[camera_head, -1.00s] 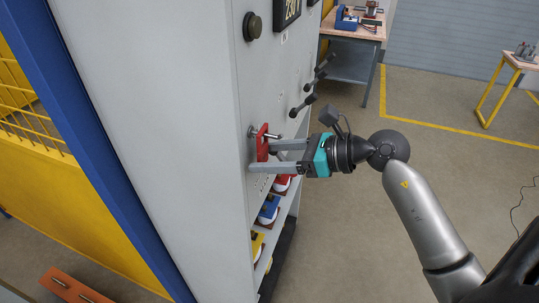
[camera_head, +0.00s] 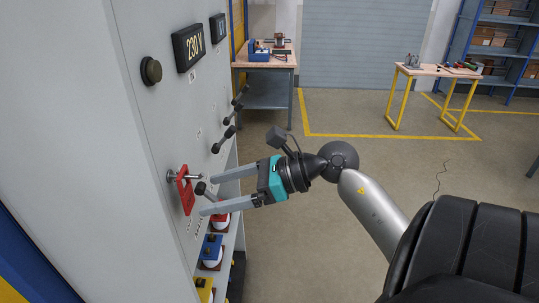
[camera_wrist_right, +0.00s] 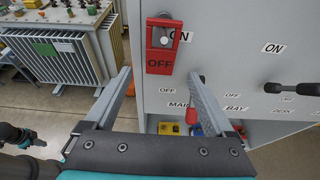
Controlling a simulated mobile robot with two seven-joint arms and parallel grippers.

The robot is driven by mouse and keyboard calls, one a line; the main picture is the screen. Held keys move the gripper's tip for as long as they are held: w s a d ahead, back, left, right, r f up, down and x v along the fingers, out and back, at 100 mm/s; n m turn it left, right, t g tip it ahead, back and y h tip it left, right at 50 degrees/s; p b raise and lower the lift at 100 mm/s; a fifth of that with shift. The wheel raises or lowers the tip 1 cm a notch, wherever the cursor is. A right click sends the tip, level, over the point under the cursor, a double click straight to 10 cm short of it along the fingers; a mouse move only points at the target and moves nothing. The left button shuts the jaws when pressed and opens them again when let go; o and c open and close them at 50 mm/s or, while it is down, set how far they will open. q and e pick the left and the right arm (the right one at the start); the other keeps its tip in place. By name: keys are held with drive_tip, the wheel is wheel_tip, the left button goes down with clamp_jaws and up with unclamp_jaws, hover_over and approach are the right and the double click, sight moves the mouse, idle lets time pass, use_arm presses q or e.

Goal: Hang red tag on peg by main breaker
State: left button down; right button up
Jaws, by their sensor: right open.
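The red tag (camera_head: 186,190) hangs on the metal peg (camera_head: 194,177) that sticks out of the grey cabinet front. In the right wrist view the tag (camera_wrist_right: 151,61) hangs upright, with the peg's round end showing in its opening. My right gripper (camera_head: 208,195) is open and empty, with its fingertips a little apart from the tag. In the wrist view its two fingers (camera_wrist_right: 160,78) point toward the cabinet below the tag. A MAIN label (camera_wrist_right: 178,105) shows below, partly hidden by a finger.
More black levers (camera_head: 223,140) stick out along the cabinet front (camera_head: 150,115). A shelf below holds blue, red and yellow devices (camera_head: 211,246). A workbench (camera_head: 265,62) and a yellow-legged table (camera_head: 435,72) stand farther back. The floor to the right is open.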

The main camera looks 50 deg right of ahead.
drive_tip(key=b+v, duration=0.1)
drive_tip(key=v, duration=0.9)
drive_tip(key=shift+w, duration=0.1)
